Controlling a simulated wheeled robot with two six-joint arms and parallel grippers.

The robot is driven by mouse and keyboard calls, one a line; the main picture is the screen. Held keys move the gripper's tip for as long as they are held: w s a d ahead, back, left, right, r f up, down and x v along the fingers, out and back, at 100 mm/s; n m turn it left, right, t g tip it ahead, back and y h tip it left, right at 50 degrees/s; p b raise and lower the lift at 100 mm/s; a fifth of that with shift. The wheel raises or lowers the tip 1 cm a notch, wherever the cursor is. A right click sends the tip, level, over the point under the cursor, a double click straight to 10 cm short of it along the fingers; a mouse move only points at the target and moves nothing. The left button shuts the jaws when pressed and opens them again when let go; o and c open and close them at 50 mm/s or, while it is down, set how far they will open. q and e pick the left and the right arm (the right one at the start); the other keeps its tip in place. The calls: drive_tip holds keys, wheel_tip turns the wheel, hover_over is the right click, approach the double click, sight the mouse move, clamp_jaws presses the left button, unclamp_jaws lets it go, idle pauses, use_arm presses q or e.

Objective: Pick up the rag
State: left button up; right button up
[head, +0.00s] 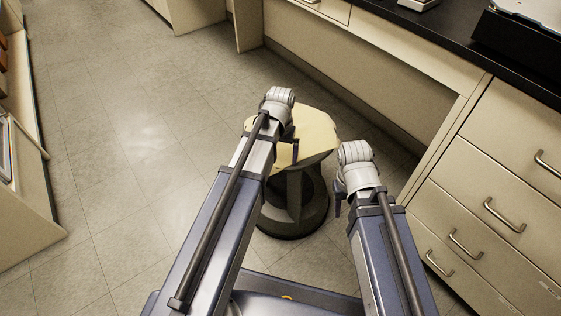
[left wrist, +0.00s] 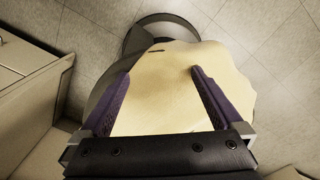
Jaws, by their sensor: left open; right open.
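The rag (head: 316,128) is a pale yellow cloth with a wavy edge, spread over the top of a round dark grey stool (head: 292,195). In the left wrist view the rag (left wrist: 160,95) fills the middle, between and beyond my fingers. My left gripper (left wrist: 161,75) is open over it, its two purple fingers spread apart; I cannot tell whether they touch the cloth. In the head view my left gripper (head: 291,146) is mostly hidden by its arm. My right gripper (head: 338,203) is open, to the right of the stool, and only partly visible.
Beige drawers (head: 492,205) with metal handles stand close on the right, under a black countertop (head: 450,32). A shelf unit (head: 22,190) stands at the left edge. The tiled floor (head: 120,150) left of the stool is clear.

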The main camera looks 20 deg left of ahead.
use_arm(q)
drive_tip(key=shift+c, duration=0.6)
drive_tip(key=c, duration=1.4)
drive_tip(key=shift+r, duration=0.15)
clamp_jaws()
wheel_tip(320, 180, up, 12)
drive_tip(key=p, duration=1.2)
drive_tip(key=shift+f, duration=0.2)
drive_tip(key=shift+r, duration=0.1)
wheel_tip(320, 180, up, 9)
drive_tip(key=p, duration=0.9)
